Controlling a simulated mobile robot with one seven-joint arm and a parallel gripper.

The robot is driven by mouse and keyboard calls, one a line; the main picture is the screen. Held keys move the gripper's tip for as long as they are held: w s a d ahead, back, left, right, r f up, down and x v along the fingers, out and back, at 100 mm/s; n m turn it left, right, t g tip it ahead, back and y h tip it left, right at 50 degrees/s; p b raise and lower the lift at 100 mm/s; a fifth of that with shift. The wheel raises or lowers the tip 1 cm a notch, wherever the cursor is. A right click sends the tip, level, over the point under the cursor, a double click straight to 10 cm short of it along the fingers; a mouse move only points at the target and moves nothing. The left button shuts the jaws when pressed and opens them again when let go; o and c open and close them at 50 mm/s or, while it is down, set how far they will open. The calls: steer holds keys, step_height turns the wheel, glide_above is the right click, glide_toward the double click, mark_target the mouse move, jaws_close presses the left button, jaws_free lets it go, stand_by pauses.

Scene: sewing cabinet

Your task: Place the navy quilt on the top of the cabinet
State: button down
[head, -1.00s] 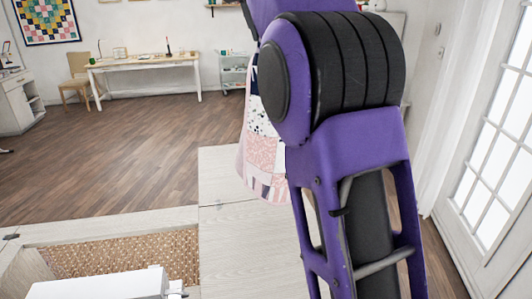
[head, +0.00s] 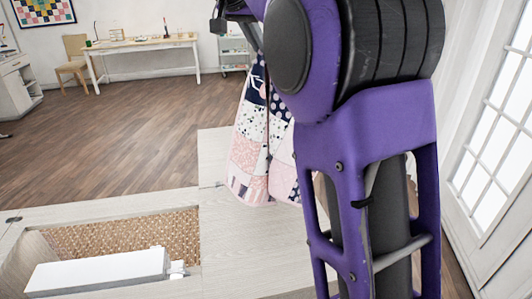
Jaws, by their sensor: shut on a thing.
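The quilt (head: 247,135), a patchwork of pink, white and navy patches, hangs in folds from my gripper (head: 254,45), left of my purple arm. My gripper is shut on its upper end; the fingertips are mostly hidden. The arm covers part of the quilt's right side. The cabinet (head: 230,240) has a pale wood top in the foreground. The quilt's lower edge shows in front of the far part of this top; I cannot tell whether they touch.
An open recess (head: 190,222) with a woven bottom lies in the cabinet at left, with a white machine (head: 100,270) in it. A table (head: 140,44) and chair (head: 75,55) stand far back. A glazed door (head: 500,130) is at right. The wooden floor is clear.

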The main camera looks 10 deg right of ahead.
step_height(320, 180, down, 2)
steer(key=shift+f+b, duration=0.25)
steer(key=shift+b, duration=0.15)
steer(key=shift+a, duration=0.15)
stand_by(0.6)
